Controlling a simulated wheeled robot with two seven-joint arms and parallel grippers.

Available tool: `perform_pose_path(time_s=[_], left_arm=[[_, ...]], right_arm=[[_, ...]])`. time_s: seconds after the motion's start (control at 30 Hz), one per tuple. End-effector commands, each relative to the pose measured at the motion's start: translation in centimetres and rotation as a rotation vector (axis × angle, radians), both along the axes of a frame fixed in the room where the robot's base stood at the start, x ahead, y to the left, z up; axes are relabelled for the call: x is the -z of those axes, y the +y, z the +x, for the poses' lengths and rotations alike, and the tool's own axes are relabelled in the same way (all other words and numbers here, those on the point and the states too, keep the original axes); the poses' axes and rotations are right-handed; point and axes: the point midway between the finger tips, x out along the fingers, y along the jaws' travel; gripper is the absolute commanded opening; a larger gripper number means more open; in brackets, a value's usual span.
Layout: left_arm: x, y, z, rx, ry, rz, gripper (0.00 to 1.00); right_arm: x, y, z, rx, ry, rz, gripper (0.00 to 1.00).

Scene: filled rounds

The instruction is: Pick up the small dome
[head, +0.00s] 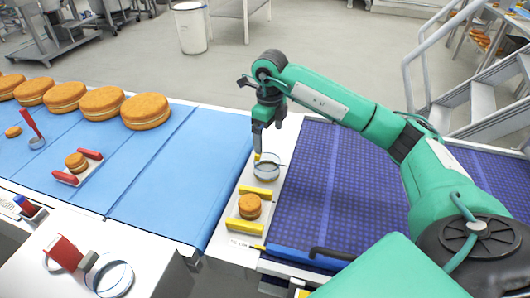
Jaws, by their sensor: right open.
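A small clear dome (267,172) with a dark rim and a yellow piece at its top left stands on the white strip between the blue belt and the dark blue mat. My right gripper (260,150) points down just above the dome, close to the yellow piece. It is open and holds nothing; whether its fingertips touch the yellow piece I cannot tell. A small round filled cake (249,207) sits in front of the dome, between two yellow bars (247,226). My left gripper is not in view.
Large filled rounds (146,111) line the back of the blue belt (190,165). A small cake (76,162) sits between red bars. A larger clear ring-like piece (114,277) with a red block (65,253) lies at front left. The dark blue mat (315,180) is bare.

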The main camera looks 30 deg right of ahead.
Motion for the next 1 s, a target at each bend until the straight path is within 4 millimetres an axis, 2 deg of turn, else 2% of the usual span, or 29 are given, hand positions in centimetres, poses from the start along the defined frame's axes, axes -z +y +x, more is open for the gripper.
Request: perform_pose_path(time_s=[0.33, 0.53, 0.77, 0.9, 1.0], left_arm=[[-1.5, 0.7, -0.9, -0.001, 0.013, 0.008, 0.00], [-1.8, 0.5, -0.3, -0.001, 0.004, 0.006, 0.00], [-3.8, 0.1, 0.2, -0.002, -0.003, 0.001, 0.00], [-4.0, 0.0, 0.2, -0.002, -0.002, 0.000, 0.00], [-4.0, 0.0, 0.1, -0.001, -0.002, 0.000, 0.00]], right_arm=[[6.3, 0.1, 0.0, 0.000, 0.004, 0.000, 1.00], [7.8, 0.1, 0.1, -0.001, 0.001, 0.000, 1.00], [10.6, 0.8, 0.8, 0.000, 0.004, 0.000, 1.00], [12.4, 0.7, 0.8, 0.000, 0.001, 0.000, 1.00], [12.9, 0.7, 0.9, 0.000, 0.000, -0.001, 1.00]])
